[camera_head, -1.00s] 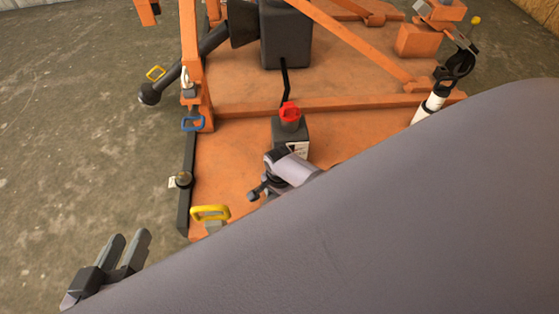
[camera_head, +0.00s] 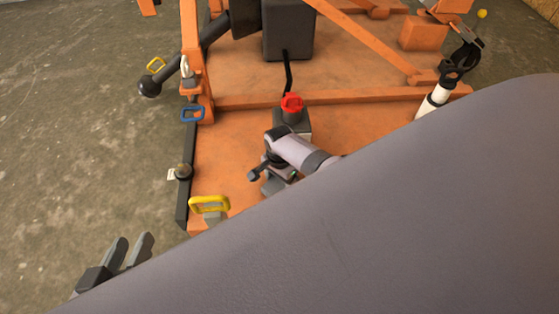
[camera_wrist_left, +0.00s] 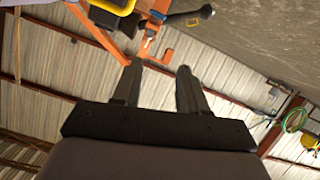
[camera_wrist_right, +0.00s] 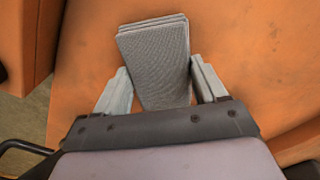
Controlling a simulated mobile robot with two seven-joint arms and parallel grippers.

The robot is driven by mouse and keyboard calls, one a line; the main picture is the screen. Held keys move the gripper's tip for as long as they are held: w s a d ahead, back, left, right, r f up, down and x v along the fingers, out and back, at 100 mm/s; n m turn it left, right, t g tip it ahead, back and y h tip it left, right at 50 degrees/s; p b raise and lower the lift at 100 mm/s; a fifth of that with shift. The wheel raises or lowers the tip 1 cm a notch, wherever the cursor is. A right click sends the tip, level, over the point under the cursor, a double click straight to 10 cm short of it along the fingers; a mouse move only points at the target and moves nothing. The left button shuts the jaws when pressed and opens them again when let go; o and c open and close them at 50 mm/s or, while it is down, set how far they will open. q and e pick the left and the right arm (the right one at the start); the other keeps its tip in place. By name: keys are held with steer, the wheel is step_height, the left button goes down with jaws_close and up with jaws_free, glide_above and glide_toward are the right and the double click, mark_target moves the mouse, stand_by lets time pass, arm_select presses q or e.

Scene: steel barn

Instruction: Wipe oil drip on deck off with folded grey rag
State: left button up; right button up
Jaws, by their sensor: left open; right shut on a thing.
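The folded grey rag (camera_wrist_right: 155,62) is a flat layered pad in the right wrist view. My right gripper (camera_wrist_right: 160,68) is shut on it, one finger at each side, with the orange deck (camera_wrist_right: 85,50) behind. I cannot tell whether the rag touches the deck. In the head view my right wrist is over the front of the deck (camera_head: 235,150), and the rag is not clearly visible there. My left gripper (camera_head: 128,248) is open and empty above the floor at lower left; its spread fingers (camera_wrist_left: 159,70) show in the left wrist view. I cannot make out the oil drip.
A dark box with a red cap (camera_head: 291,104) stands on the deck beside my right wrist. A yellow handle (camera_head: 210,205) is at the front left corner. A blue ring (camera_head: 192,114) hangs on the left post. My own arm hides the lower right. The floor at left is clear.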

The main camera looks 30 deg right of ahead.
step_height(320, 180, up, 5)
steer(key=p, duration=0.5)
steer(key=shift+r+p, duration=0.55)
arm_select(q)
steer(key=a+y, duration=0.1)
steer(key=s+a+f+y, duration=0.1)
steer(key=a, duration=0.1)
steer(key=s+a+y, duration=0.1)
steer(key=a, duration=0.1)
steer(key=shift+f+g, duration=0.15)
steer(key=shift+g, duration=0.25)
step_height(320, 180, up, 3)
steer(key=p, duration=0.3)
arm_select(e)
step_height(320, 180, up, 3)
steer(key=shift+f, duration=0.1)
